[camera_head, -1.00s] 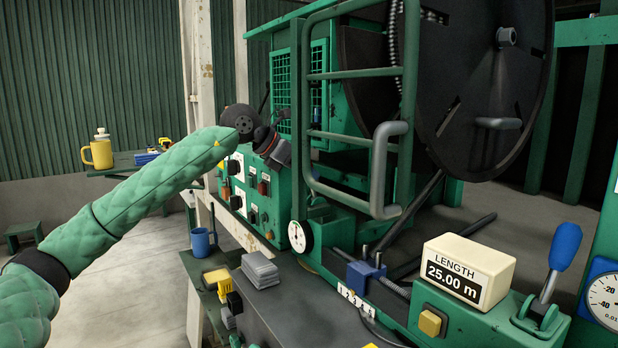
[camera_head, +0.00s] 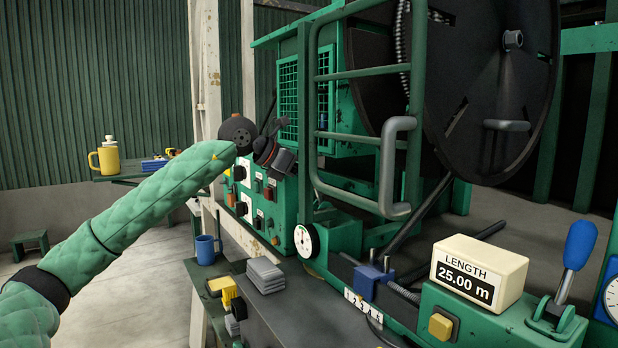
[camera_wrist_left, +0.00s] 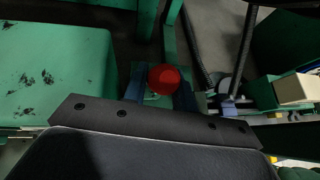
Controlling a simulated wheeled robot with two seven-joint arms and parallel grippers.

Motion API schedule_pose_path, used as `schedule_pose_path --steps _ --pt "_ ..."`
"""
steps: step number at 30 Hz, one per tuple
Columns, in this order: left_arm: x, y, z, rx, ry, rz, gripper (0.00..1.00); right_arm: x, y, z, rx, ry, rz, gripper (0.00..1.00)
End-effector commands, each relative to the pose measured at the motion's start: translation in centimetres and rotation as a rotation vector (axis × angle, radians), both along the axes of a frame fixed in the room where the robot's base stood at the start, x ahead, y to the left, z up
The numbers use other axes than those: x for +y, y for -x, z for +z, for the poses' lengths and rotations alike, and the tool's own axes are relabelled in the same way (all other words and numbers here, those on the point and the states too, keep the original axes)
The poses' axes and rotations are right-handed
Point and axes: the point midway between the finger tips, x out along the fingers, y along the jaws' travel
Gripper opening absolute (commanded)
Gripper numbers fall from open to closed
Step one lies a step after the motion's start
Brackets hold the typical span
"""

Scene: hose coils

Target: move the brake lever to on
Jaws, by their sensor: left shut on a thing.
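A red ball knob (camera_wrist_left: 163,79) shows in the left wrist view, and I take it to be the top of the brake lever. It sits between the two dark blue fingers of my left gripper (camera_wrist_left: 161,92), which is shut on it. The lever's shaft below the knob is hidden, so I cannot tell its position. In the head view my left gripper (camera_head: 284,160) is at the far end of the green-sleeved arm, by the green control panel (camera_head: 262,200). Its fingers and the knob cannot be made out there. My right gripper is out of view.
A green rail frame (camera_head: 391,165) and large black reel (camera_head: 485,80) stand right of my left gripper. A blue-handled lever (camera_head: 579,245) stands beside the cream length display (camera_head: 480,270) at front right. A blue mug (camera_head: 206,249) stands below the arm.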

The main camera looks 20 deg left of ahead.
Motion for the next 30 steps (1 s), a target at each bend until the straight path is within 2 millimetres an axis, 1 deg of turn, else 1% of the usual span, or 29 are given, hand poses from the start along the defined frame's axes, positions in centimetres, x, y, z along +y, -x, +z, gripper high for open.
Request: schedule_pose_path --steps 1,3,4,12,17,19,21,24,30 --pt "0.0 0.0 -0.1 0.002 -0.001 0.000 0.33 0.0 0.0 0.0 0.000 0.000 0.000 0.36" --pt "0.0 0.0 -0.1 0.001 -0.001 0.000 0.47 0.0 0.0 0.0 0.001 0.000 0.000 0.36" --pt "0.0 0.0 -0.1 0.001 -0.001 0.000 0.49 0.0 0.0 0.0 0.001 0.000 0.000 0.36" --pt "0.0 0.0 0.0 0.000 0.000 0.000 0.49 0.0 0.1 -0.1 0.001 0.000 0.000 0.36" --pt "0.9 0.7 0.5 0.000 -0.001 0.002 0.49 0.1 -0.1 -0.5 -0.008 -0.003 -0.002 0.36" --pt "1.5 1.2 1.0 0.000 0.000 0.001 0.49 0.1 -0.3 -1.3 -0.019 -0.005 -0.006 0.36" --pt "2.3 1.9 1.6 -0.001 0.000 0.002 0.49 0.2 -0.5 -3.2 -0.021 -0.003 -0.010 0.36" --pt "3.2 2.8 2.4 0.000 0.000 0.001 0.49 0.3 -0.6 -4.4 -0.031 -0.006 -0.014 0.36" --pt "4.7 4.0 3.6 0.000 -0.001 0.001 0.49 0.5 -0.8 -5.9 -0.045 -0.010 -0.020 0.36"
